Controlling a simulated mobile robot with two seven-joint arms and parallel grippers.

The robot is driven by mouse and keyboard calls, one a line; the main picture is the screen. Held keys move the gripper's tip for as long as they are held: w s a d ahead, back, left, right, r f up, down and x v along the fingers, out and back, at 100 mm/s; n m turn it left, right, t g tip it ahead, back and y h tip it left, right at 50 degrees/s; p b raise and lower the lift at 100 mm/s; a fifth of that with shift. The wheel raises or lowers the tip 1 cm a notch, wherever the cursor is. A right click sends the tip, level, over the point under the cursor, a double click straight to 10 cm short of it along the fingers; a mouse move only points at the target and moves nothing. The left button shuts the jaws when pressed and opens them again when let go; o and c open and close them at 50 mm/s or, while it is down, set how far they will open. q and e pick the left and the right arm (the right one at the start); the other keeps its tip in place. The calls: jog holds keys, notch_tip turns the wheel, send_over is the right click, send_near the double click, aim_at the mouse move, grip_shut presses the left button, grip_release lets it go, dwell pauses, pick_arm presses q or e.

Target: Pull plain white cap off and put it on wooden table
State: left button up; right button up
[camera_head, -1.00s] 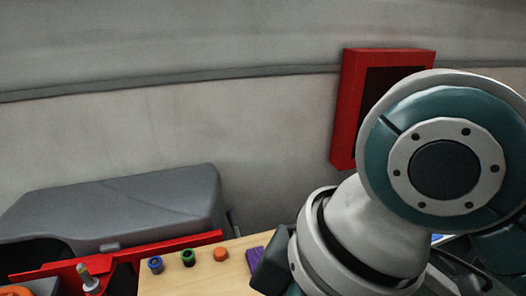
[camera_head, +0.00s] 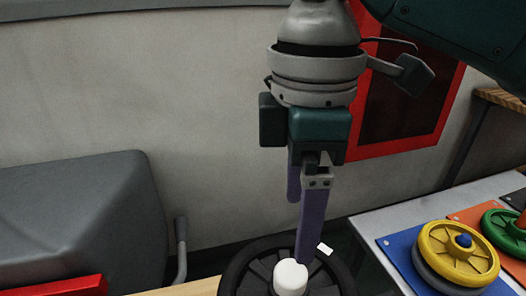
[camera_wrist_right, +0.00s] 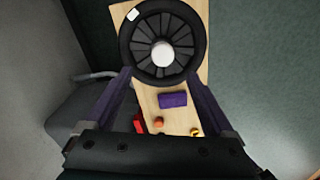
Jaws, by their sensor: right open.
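The plain white cap (camera_head: 291,278) sits at the centre of a black spoked wheel (camera_head: 232,272) at the bottom of the head view. In the right wrist view the cap (camera_wrist_right: 163,54) shows in the wheel's middle. My right gripper (camera_head: 300,228) points down with purple fingers, just above the wheel. It is open and empty; in the wrist view its fingertips (camera_wrist_right: 159,75) are apart, either side below the cap. Whether a finger touches the cap is unclear. The wooden table (camera_wrist_right: 145,100) lies under the wheel. My left gripper is not in view.
A purple block (camera_wrist_right: 173,100), an orange piece (camera_wrist_right: 158,121) and a yellow piece (camera_wrist_right: 195,132) are on the table. A grey bench to the right holds a yellow wheel (camera_head: 430,245) on a blue mat and a green wheel (camera_head: 503,243). A grey box (camera_head: 75,205) stands left.

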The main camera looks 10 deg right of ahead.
aim_at(291, 272)
jog(key=f, duration=0.5)
jog(key=f+b, duration=0.1)
jog(key=f, duration=0.2)
jog(key=shift+s+a+f, duration=0.15)
jog(key=shift+s+f, duration=0.05)
jog(key=shift+s, duration=0.1)
jog(key=shift+f, duration=0.6)
jog(key=c, duration=1.3)
jog(key=o, duration=0.7)
grip_shut()
